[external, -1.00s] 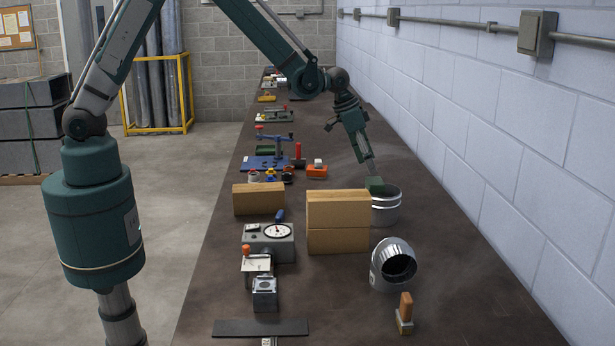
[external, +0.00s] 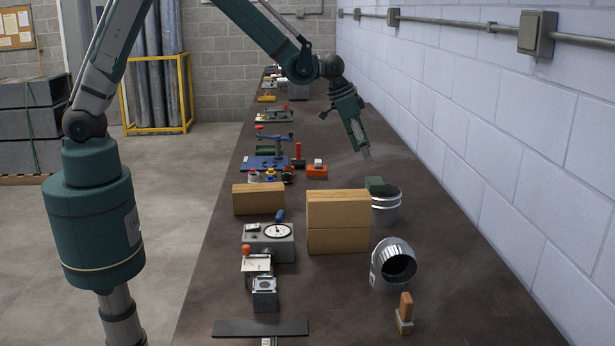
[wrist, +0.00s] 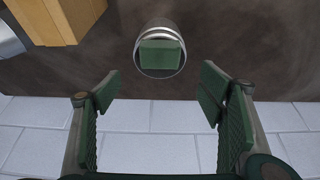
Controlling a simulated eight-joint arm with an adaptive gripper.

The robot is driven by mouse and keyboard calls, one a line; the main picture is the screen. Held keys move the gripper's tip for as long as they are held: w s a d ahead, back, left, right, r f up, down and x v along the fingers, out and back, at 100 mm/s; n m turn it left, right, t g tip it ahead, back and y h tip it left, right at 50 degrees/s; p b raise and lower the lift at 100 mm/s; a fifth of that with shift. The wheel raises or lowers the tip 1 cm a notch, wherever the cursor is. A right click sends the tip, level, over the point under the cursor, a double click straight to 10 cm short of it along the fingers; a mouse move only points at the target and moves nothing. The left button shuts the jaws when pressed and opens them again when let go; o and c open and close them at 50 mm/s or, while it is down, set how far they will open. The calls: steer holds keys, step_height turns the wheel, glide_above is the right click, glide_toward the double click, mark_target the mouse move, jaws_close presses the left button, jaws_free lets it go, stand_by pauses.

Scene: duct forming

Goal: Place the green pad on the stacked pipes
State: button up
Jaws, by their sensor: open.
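The green pad (external: 375,185) rests on top of the upright metal pipe (external: 386,207), toward the left part of its rim in the external view. In the wrist view the pad (wrist: 160,57) lies across the round pipe mouth (wrist: 160,73), with the silver rim showing around it. The lower part of the pipe is partly hidden behind the wooden blocks in the external view. My gripper (external: 366,156) is above and behind the pipe, apart from the pad. In the wrist view its two green-padded fingers (wrist: 160,85) are spread wide with nothing held between them.
Stacked wooden blocks (external: 338,222) stand just left of the pipe. A metal elbow pipe (external: 393,264) and a wooden-handled brush (external: 405,312) are nearer the camera. A dial gauge box (external: 270,242) stands left. The block wall (external: 500,130) bounds the right side.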

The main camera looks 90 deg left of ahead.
stand_by(0.4)
steer(key=s+d+r+t, duration=0.1)
steer(key=s+d+r, duration=0.3)
steer(key=s+r, duration=0.7)
steer(key=s+d+r, duration=0.3)
steer(key=s+r, duration=0.5)
steer(key=s, duration=0.4)
steer(key=s+d+t, duration=0.1)
steer(key=s+d, duration=0.1)
steer(key=s, duration=1)
steer(key=s+d, duration=0.2)
steer(key=s, duration=1)
steer(key=shift+r+t, duration=0.25)
steer(key=shift+t, duration=0.15)
